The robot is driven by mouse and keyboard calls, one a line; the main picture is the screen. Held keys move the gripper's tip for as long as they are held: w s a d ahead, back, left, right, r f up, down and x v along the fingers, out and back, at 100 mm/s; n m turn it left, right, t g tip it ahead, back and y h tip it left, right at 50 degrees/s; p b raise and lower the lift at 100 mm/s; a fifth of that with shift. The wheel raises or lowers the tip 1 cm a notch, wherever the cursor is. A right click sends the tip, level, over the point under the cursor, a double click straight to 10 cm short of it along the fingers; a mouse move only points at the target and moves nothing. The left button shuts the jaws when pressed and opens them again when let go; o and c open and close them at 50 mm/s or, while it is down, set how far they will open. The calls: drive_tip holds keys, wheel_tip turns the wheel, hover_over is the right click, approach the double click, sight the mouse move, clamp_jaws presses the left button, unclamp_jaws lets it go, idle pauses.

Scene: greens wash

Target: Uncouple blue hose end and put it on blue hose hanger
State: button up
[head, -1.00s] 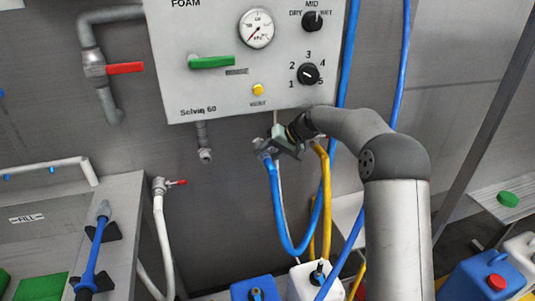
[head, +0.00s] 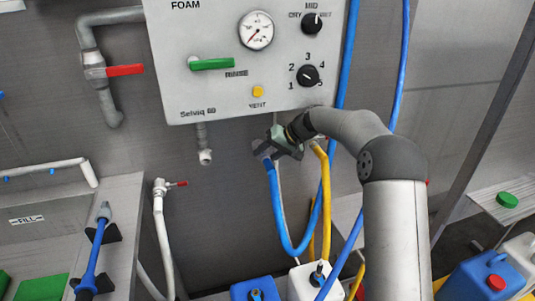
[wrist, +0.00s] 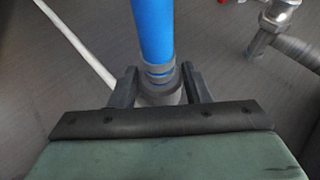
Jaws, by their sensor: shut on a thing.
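My gripper (head: 265,152) is below the right part of the foam panel, shut on the grey collar of the blue hose end (wrist: 160,78). In the wrist view the collar sits between the two dark jaws and the blue hose (wrist: 152,30) runs away upward. In the head view the blue hose (head: 279,215) hangs from the jaws in a U-shaped loop. The jaws hide the tip of the hose end, so I cannot tell whether it is still joined to a fitting. I cannot make out a blue hose hanger for certain.
A yellow hose (head: 325,185) hangs close to the right of my gripper. The foam panel (head: 215,95) is just above, with a bare outlet (head: 205,157) at left. A white hose (head: 159,225) hangs farther left. Canisters, one blue (head: 250,290), stand below.

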drive_tip(key=shift+w+a+r+p, duration=0.1)
drive_tip(key=shift+w+a+p, duration=0.05)
drive_tip(key=shift+w+p, duration=0.25)
drive_tip(key=shift+r, duration=0.1)
drive_tip(key=shift+w+a+r+p, duration=0.1)
drive_tip(key=shift+r+p, duration=0.2)
drive_tip(key=shift+p, duration=0.1)
drive_tip(key=shift+a+r, duration=0.15)
drive_tip(key=shift+r, duration=0.15)
drive_tip(key=shift+f+b, duration=0.25)
drive_tip(key=shift+b, duration=0.15)
drive_tip(key=shift+f+b, duration=0.2)
drive_tip(key=shift+b, duration=0.15)
drive_tip(key=shift+s+d+f+b, duration=0.1)
drive_tip(key=shift+s+d+b, duration=0.35)
drive_tip(key=shift+s, duration=0.3)
drive_tip(key=shift+f, duration=0.25)
idle(0.6)
drive_tip(key=shift+w+a+r+p, duration=0.1)
drive_tip(key=shift+w+a+p, duration=0.2)
drive_tip(key=shift+w+p, duration=0.25)
idle(0.3)
